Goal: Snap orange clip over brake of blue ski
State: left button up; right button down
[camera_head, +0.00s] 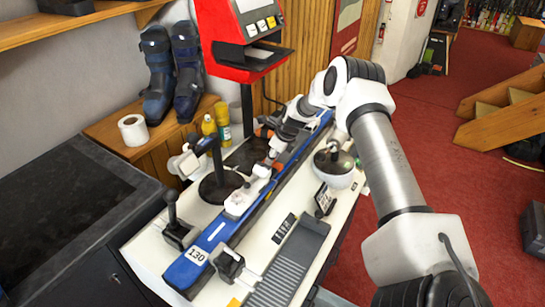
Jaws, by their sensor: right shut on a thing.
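The blue ski (212,238) lies lengthwise along the white bench, with a white "130" label (196,255) near its front end. White binding parts (240,201) sit on the ski around its middle. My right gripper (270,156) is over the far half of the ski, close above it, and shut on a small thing. Small orange patches (263,132) show beside the gripper; the orange clip itself is too small and too covered to make out clearly. The brake is hidden or too small to tell. My left gripper is not in view.
Black vise clamps (179,232) hold the ski's near end. A dark-lidded white pot (333,165) and a grey ribbed tray (290,265) are right of the ski. A red terminal (240,35) stands behind, with bottles (222,121) and ski boots (158,75) to its left.

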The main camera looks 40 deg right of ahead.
jog(key=shift+f, duration=0.15)
jog(key=shift+c, duration=2.1)
grip_release()
notch_tip(320, 180, up, 3)
jog(key=p, duration=0.3)
notch_tip(320, 180, up, 5)
jog(key=p, duration=0.5)
jog(key=shift+p, duration=0.35)
jog(key=shift+r, duration=1.05)
